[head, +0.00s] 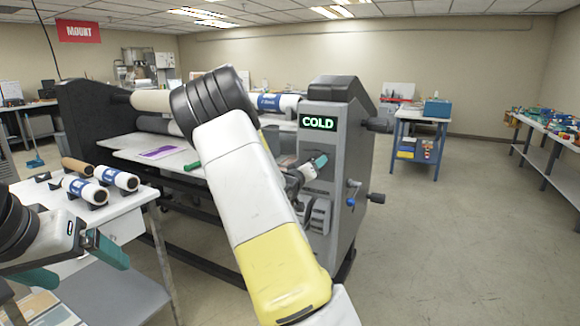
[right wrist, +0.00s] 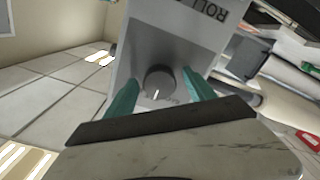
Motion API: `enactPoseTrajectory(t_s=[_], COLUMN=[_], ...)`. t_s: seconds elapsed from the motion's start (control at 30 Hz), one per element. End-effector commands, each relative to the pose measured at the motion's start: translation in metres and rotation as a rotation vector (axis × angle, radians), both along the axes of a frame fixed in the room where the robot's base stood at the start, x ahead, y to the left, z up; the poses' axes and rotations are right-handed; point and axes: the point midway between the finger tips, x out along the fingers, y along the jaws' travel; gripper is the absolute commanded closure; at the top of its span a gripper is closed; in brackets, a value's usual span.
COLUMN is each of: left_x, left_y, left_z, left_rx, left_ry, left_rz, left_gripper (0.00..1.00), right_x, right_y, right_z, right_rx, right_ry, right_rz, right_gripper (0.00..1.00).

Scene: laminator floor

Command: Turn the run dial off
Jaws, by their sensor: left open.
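The laminator's grey end panel (head: 340,140) carries a lit green "COLD" display (head: 318,122). In the right wrist view a dark round dial (right wrist: 160,80) with a white pointer mark sits on the panel. Its small label is unreadable, so I cannot tell whether it is the run dial. My right gripper (right wrist: 158,77) is open, its teal fingers on either side of the dial with visible gaps. In the head view my right gripper (head: 312,168) is at the panel and hides the dial. My left gripper (head: 75,262) is open and empty at lower left, by the white table.
The white table (head: 125,205) at left holds several rolls (head: 118,178). A blue-legged cart (head: 420,118) stands behind. The floor at right is clear.

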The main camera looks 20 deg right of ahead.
Motion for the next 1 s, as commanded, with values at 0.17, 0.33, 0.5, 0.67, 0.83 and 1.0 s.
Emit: enactPoseTrajectory(t_s=[0.17,0.33,0.5,0.67,0.83,1.0], left_x=[0.0,0.0,0.0,0.0,0.0,0.0], left_y=[0.0,0.0,0.0,0.0,0.0,0.0], left_z=[0.0,0.0,0.0,0.0,0.0,0.0], left_rx=[0.0,0.0,0.0,0.0,0.0,0.0], left_ry=[0.0,0.0,0.0,0.0,0.0,0.0], left_rz=[0.0,0.0,0.0,0.0,0.0,0.0], left_gripper=[0.09,0.09,0.09,0.09,0.09,0.09], right_x=[0.0,-0.002,-0.016,-0.034,-0.047,-0.051], right_y=[0.0,0.002,0.02,0.041,0.056,0.059], right_z=[0.001,0.001,0.001,0.0,0.0,0.0], right_rx=[0.0,0.0,0.001,0.001,0.0,-0.001], right_ry=[-0.002,-0.002,-0.001,0.0,-0.001,-0.001], right_rz=[0.0,0.0,0.002,0.003,0.001,-0.001], right_gripper=[0.35,0.35,0.35,0.35,0.35,0.35])
